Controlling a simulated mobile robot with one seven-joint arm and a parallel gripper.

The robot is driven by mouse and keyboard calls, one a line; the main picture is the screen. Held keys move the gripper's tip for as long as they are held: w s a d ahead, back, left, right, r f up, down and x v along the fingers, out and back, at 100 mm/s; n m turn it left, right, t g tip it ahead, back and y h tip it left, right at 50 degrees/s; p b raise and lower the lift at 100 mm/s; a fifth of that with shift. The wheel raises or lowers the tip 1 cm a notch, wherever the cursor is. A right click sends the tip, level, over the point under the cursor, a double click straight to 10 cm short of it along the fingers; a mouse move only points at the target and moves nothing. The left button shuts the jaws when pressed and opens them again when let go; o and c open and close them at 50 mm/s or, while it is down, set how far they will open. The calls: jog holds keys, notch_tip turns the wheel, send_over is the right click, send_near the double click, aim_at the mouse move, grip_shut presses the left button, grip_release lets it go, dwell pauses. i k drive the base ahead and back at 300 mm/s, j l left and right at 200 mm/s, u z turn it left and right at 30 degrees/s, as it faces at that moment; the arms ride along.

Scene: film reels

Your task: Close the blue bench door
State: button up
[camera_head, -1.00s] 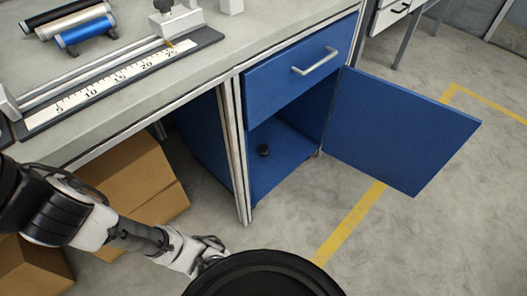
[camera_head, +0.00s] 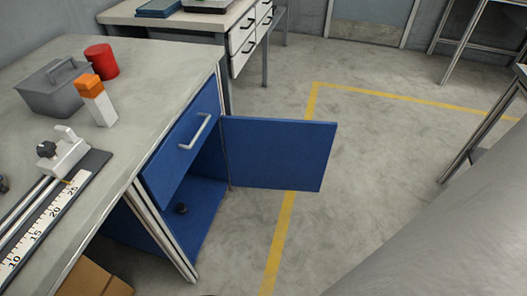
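The blue bench door (camera_head: 277,154) stands wide open, swung out to the right from its hinge side at the far edge of the blue cabinet. The open cabinet (camera_head: 201,222) shows a blue floor with a small dark round object (camera_head: 181,208) on it. Above the opening, a shut blue drawer (camera_head: 183,141) carries a silver bar handle (camera_head: 195,131). My gripper is not in view, and no part of it touches the door in this picture.
The grey bench top (camera_head: 146,65) holds a grey box (camera_head: 62,88), a red cylinder (camera_head: 102,61), an orange-capped white block (camera_head: 96,100) and a ruler fixture (camera_head: 50,214). A cardboard box (camera_head: 92,279) sits under the bench. Floor right of the door is clear. A large grey surface (camera_head: 452,222) fills the lower right.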

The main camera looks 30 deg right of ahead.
aim_at(265, 153)
jog(key=u, duration=1.2)
jog(key=l+u, duration=0.4)
jog(key=k+l+u, duration=0.2)
jog(key=l+u, duration=0.2)
jog(key=k+l+u, duration=0.15)
jog(key=l+u, duration=0.25)
jog(key=k+l+u, duration=0.2)
jog(key=u, duration=0.2)
jog(key=k+l+u, duration=0.35)
jog(key=k+u, duration=0.35)
jog(key=k+l, duration=0.15)
jog(key=k, duration=0.55)
jog(key=k+l+z, duration=0.35)
jog(key=k+z, duration=0.15)
jog(key=k, duration=0.2)
jog(key=k+l+z, duration=0.15)
jog(key=l, duration=0.2)
jog(key=k+l+z, duration=0.15)
jog(key=l, duration=0.25)
jog(key=k+l+z, duration=0.15)
jog(key=l, duration=0.25)
jog(key=l+z, duration=0.15)
jog(key=l, duration=0.2)
jog(key=k+l, duration=0.05)
